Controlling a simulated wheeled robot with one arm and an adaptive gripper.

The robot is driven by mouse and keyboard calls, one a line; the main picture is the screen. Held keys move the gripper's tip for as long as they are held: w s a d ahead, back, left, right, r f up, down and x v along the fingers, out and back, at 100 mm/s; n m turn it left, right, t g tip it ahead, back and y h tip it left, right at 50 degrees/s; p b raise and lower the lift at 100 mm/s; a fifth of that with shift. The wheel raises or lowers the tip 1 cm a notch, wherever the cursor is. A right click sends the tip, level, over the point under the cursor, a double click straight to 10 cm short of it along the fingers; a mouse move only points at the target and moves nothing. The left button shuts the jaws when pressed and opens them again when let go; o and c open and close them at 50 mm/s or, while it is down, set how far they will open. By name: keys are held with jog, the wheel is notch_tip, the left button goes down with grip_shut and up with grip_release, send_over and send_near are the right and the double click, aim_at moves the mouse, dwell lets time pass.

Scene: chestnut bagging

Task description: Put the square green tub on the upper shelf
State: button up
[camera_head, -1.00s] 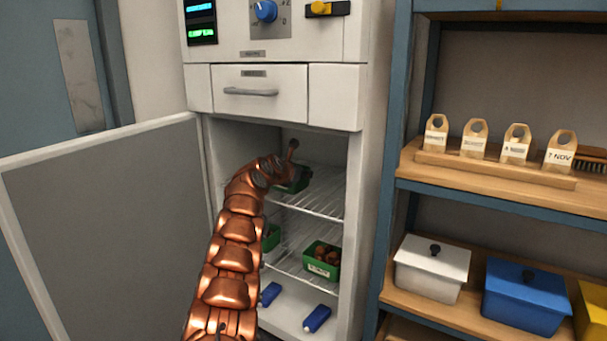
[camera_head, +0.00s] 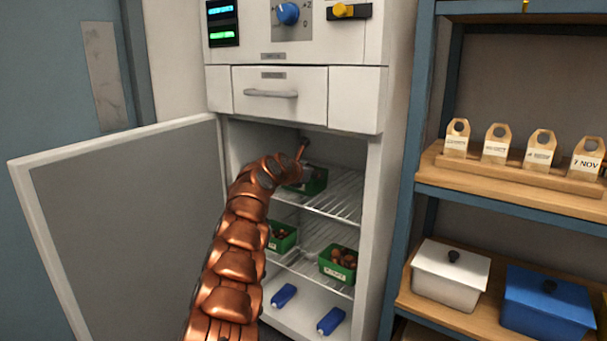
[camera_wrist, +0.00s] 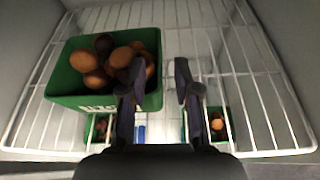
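A squarish green tub (camera_wrist: 75,100) filled with brown chestnuts stands on the wire upper shelf (camera_wrist: 235,130), left of centre in the wrist view. In the head view this tub (camera_head: 315,184) is partly hidden behind my arm. My gripper (camera_wrist: 159,65) is over the upper shelf with its two dark fingers apart. The left finger overlaps the tub's right end in the wrist view; I cannot tell whether it touches. The gap between the fingers looks empty. In the head view my gripper is mostly hidden by the wrist.
Two more green tubs, one left (camera_head: 283,240) and one right (camera_head: 338,266), stand on the lower wire shelf. Blue objects (camera_head: 331,321) lie on the cabinet floor. The open door (camera_head: 125,220) is at left. A shelf rack with lidded boxes (camera_head: 450,280) stands at right.

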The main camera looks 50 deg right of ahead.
jog(key=v, duration=0.7)
jog(key=shift+w+a+f, duration=0.15)
jog(key=shift+w+f, duration=0.1)
jog(key=shift+w, duration=0.05)
jog(key=shift+s+r, duration=0.2)
dwell(0.5)
